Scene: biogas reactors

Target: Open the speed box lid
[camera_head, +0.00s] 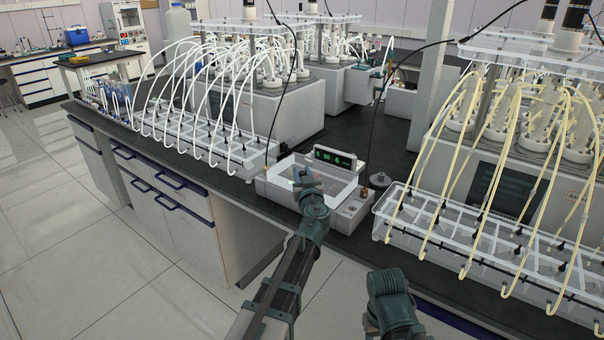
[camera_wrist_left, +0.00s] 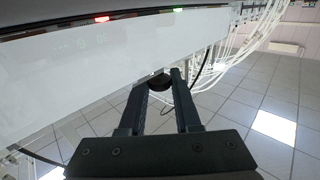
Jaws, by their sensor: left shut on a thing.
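The speed box (camera_head: 348,217) is a low white box on the dark bench, with green digits on a black display (camera_head: 335,158) at its back. Its lid (camera_head: 338,190) is a pale, see-through panel over the top; how far it is raised is hard to tell. My left gripper (camera_head: 301,177) is at the lid's front left part. In the left wrist view, the fingers (camera_wrist_left: 160,76) are shut on a small dark knob (camera_wrist_left: 160,83) at the edge of the pale panel (camera_wrist_left: 105,60). My right arm shows at the bottom, but its gripper is not visible.
A clear rack with white tubes (camera_head: 205,140) stands left of the box, and a rack with yellow tubes (camera_head: 480,240) stands close on the right. Open floor (camera_head: 150,300) lies in front.

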